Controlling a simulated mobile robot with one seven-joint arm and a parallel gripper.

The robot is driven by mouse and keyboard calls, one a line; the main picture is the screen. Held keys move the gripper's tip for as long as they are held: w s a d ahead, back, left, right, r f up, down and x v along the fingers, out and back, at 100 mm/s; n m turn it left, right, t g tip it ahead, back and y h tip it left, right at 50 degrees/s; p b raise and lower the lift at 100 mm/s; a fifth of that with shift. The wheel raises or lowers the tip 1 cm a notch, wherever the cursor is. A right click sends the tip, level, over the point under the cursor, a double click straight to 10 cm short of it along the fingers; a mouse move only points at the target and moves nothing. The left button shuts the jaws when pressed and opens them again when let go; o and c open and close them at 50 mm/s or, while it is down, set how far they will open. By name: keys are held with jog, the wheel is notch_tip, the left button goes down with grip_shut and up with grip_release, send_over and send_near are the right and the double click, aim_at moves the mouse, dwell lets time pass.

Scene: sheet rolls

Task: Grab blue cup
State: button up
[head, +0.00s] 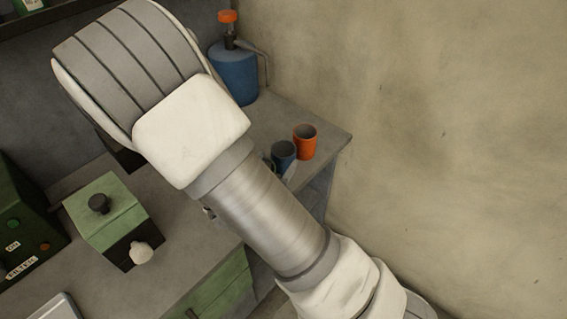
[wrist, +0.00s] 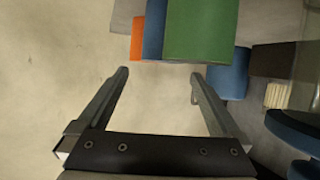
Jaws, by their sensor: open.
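The blue cup (head: 284,157) stands on the grey counter near its right end in the head view. Its lower left is partly covered by my arm. An orange cup (head: 305,142) stands just behind it to the right. My gripper (wrist: 159,74) is open in the wrist view, with nothing between its fingers. Beyond the fingertips are orange (wrist: 137,40), blue (wrist: 154,30) and green (wrist: 200,30) block-like shapes.
A blue canister (head: 235,74) with an orange top stands at the back of the counter (head: 325,128). A green box with a black knob (head: 105,212) sits at left. A plain wall (head: 440,130) fills the right side.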

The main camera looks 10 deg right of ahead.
aim_at(287, 146)
jog(key=shift+a+x, duration=0.15)
jog(key=shift+x, duration=1.65)
jog(key=shift+a+x, duration=0.1)
jog(key=shift+x, duration=1.65)
jog(key=shift+w, duration=0.15)
grip_shut()
